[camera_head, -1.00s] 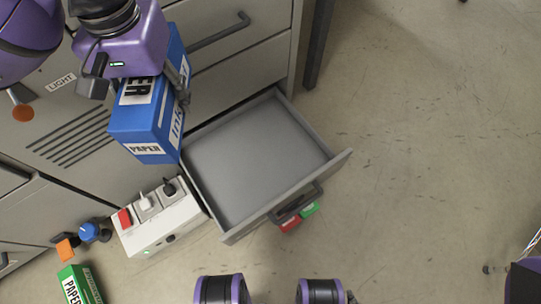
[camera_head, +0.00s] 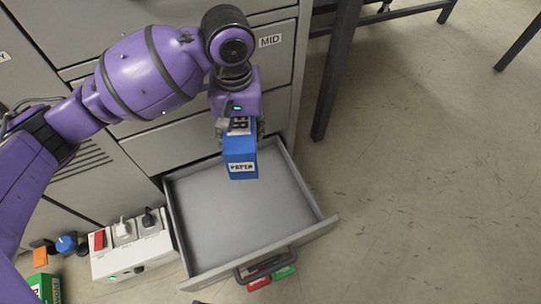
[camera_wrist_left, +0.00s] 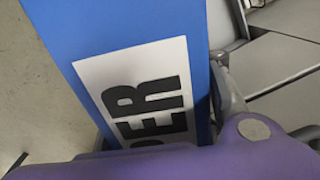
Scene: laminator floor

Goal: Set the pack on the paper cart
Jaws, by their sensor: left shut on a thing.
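The pack is a blue box (camera_head: 241,160) with a white label reading PAPER. My left gripper (camera_head: 240,127) is shut on its upper part and holds it above the back of the open drawer (camera_head: 205,267). In the left wrist view the blue pack (camera_wrist_left: 140,20) fills the middle, with its white label facing the camera. A finger of the gripper (camera_wrist_left: 222,85) lies along its right side. I see no paper cart that I can make out. My right gripper is not in view.
A white power strip (camera_head: 133,254) with plugs stands left of the drawer. A green box (camera_head: 45,288) lies at the lower left. Red and green items (camera_head: 272,277) lie by the drawer front. A dark table leg (camera_head: 337,75) stands right of the cabinet. The floor at right (camera_head: 430,190) is clear.

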